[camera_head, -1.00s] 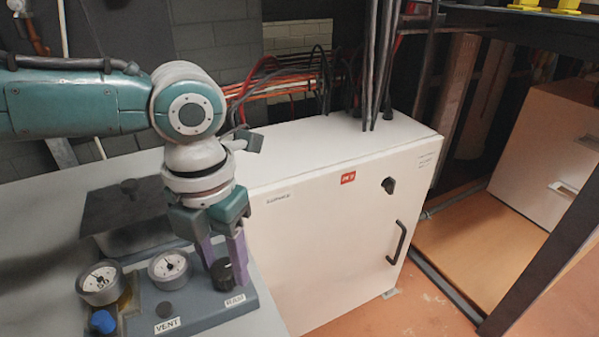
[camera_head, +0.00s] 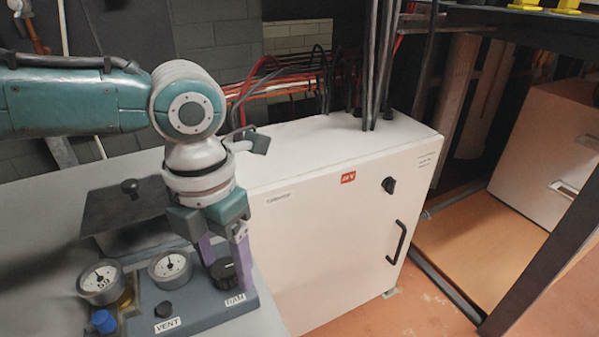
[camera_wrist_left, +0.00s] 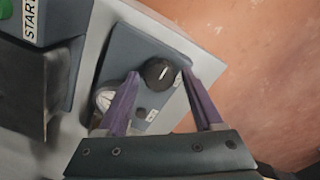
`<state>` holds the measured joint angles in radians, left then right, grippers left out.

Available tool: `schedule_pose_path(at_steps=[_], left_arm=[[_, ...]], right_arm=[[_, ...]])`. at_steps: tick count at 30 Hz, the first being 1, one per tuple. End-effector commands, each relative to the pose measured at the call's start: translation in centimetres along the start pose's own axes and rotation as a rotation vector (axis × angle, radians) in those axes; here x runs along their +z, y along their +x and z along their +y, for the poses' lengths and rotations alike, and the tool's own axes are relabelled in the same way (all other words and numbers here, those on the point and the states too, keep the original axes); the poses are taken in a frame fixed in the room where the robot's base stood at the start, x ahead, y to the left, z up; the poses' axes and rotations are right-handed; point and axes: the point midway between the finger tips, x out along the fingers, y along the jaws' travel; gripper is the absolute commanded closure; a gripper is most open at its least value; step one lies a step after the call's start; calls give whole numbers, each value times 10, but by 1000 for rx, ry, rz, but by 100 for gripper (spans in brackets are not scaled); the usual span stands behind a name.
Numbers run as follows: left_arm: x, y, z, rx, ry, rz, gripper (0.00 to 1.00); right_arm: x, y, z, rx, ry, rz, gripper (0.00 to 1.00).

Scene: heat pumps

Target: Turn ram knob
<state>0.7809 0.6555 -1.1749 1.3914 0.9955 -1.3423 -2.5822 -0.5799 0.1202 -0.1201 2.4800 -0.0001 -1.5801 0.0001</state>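The ram knob (camera_head: 223,270) is a round black knob with a white mark, on a grey panel (camera_head: 203,311) above the label RAM (camera_head: 235,300). My left gripper (camera_head: 224,259) points down at it, with its purple fingers on either side of the knob. In the left wrist view the knob (camera_wrist_left: 159,72) lies between and just beyond the spread fingertips (camera_wrist_left: 160,74). A gap shows on its left; the right fingertip is close to its edge, and I cannot tell whether it touches. My right gripper is not in view.
Two gauges (camera_head: 170,268) (camera_head: 100,281), a blue knob (camera_head: 103,321) and a small black VENT knob (camera_head: 164,309) are on or beside the panel. A dark lidded box (camera_head: 124,207) stands behind. A white cabinet (camera_head: 322,240) with a black handle is at the right.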

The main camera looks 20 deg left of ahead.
Motion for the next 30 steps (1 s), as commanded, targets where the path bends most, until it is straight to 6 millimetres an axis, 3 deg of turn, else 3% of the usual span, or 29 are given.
schedule_pose_path(at_steps=[3,11,24,30], left_arm=[[0,0,0,0,0,0,21],[0,-3,0,1,-1,-1,21],[1,-80,1,2,0,-4,21],[0,-98,0,1,0,-2,21]], right_arm=[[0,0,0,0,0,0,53],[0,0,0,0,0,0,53],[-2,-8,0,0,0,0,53],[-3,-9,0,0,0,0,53]])
